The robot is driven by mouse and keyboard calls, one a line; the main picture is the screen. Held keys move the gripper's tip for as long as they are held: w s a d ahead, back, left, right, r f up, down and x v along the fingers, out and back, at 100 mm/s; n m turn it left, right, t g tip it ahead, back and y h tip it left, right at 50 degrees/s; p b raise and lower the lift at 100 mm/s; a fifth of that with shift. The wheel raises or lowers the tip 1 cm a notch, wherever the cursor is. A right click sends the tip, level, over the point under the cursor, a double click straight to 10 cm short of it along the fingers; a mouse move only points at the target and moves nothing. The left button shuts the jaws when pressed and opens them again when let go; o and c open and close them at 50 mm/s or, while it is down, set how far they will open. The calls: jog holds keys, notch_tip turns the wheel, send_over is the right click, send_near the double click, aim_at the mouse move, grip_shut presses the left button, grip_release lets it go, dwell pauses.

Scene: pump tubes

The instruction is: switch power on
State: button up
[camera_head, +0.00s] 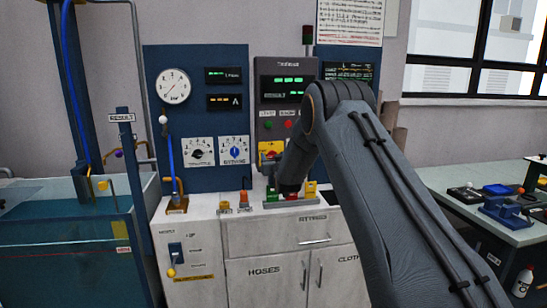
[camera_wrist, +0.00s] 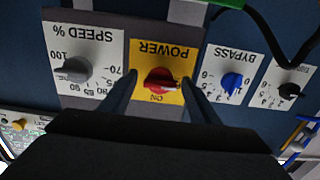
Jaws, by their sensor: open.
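The red power knob (camera_wrist: 160,79) sits on a yellow plate (camera_wrist: 143,52) marked POWER and ON, upside down in the wrist view. Its bar lies roughly crosswise, with a pale mark toward the right. My gripper (camera_wrist: 160,82) is open, with one finger on each side of the knob; I cannot tell whether either finger touches it. In the head view the yellow plate (camera_head: 268,147) is on the grey control box, partly hidden by my arm and gripper (camera_head: 275,164).
The grey SPEED knob (camera_wrist: 75,68) and blue BYPASS knob (camera_wrist: 232,82) flank the power plate. A black cable (camera_wrist: 275,40) hangs on the right in the wrist view. Below the panel, small fittings (camera_head: 226,207) stand on the white cabinet (camera_head: 245,235). A water tank (camera_head: 65,240) is at left.

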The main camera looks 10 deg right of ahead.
jog(key=shift+w, duration=0.1)
jog(key=c, duration=1.1)
jog(key=shift+o, duration=0.2)
jog(key=shift+f+m+b, duration=0.1)
jog(key=shift+m+b, duration=0.3)
jog(key=m+b, duration=0.3)
jog(key=shift+m, duration=0.4)
jog(key=m+b, duration=0.3)
jog(key=m, duration=0.1)
jog(key=shift+m, duration=0.3)
jog(key=m+b, duration=0.2)
jog(key=m, duration=0.2)
jog(key=shift+b, duration=0.4)
jog(key=m+b, duration=0.2)
jog(key=m, duration=0.2)
jog(key=shift+m, duration=0.3)
